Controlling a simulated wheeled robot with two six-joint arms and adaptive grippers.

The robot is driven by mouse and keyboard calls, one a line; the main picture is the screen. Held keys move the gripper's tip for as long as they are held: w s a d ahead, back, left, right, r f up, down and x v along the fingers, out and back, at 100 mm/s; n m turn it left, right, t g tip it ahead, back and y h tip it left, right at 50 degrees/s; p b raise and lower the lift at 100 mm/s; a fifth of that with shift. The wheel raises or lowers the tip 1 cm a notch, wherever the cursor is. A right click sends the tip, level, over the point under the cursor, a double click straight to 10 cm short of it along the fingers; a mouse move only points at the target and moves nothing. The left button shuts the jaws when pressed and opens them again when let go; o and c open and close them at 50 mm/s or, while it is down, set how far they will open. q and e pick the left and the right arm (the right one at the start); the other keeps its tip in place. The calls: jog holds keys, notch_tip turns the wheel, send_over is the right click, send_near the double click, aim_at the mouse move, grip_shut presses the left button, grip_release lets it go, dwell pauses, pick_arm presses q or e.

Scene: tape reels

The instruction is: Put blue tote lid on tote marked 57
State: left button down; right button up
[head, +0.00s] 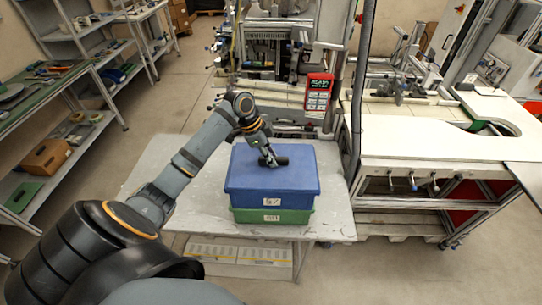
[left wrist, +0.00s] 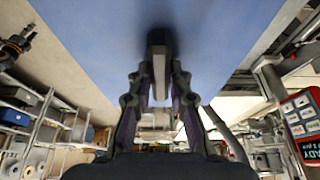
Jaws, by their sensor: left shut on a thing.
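The blue tote lid (head: 247,176) lies flat over the blue tote (head: 300,201), whose white front label seems to read 57. A dark bar handle (head: 281,161) stands on the lid's top. My left gripper (head: 267,157) reaches down from the upper left and is shut on this handle. In the left wrist view, the fingers (left wrist: 160,75) close around the dark handle (left wrist: 157,38) against the blue lid surface (left wrist: 90,30). I cannot tell whether lid and tote touch all around. My right gripper is not in view.
The blue tote sits on a green tote (head: 243,216) with its own label, on a grey table (head: 335,218). A red display panel (head: 318,92) and machine stand behind. A white workbench (head: 420,140) is at right, shelves (head: 60,170) at left.

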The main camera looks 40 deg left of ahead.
pick_arm(q)
jog(key=c, duration=1.2)
grip_release()
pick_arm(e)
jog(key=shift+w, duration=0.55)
pick_arm(q)
jog(key=shift+o, duration=0.2)
jog(key=shift+a+r, duration=0.15)
jog(key=shift+r, duration=0.25)
jog(key=v, duration=1.1)
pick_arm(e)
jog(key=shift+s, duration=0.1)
pick_arm(q)
jog(key=shift+s, duration=0.15)
